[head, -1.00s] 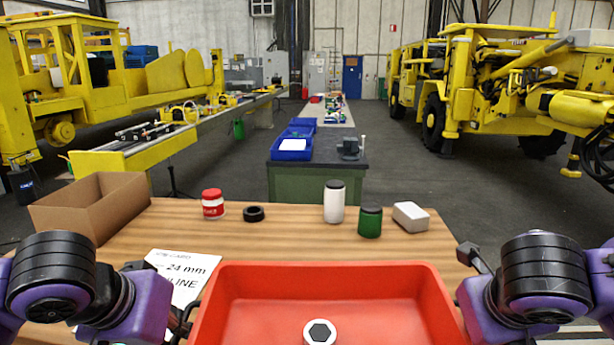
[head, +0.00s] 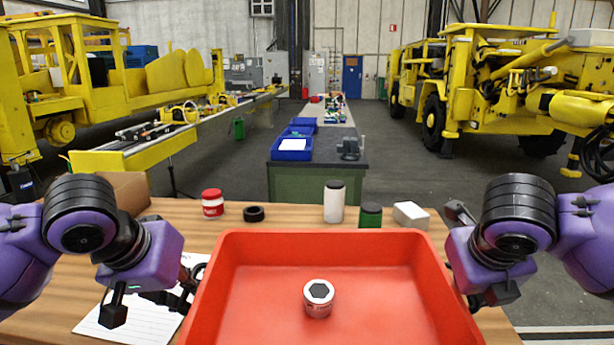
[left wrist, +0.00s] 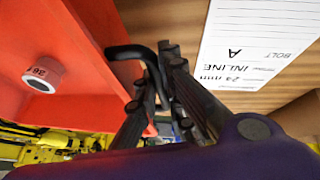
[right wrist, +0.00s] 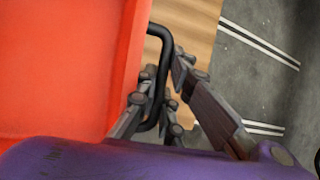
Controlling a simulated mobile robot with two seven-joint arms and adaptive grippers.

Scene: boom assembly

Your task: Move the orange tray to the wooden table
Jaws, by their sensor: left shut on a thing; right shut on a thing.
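The orange tray (head: 260,285) is held between my two arms in the head view, in front of and over the near part of the wooden table (head: 60,310). A white and grey socket-like part (head: 318,298) stands inside it; it also shows in the left wrist view (left wrist: 42,74). My left gripper (left wrist: 160,75) is shut on the tray's black handle (left wrist: 125,50). My right gripper (right wrist: 160,95) is shut on the black handle (right wrist: 157,50) at the other side. The tray's near edge is outside the head view.
A cardboard box (head: 125,190) is at left. A printed card (head: 130,318) lies left of the tray.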

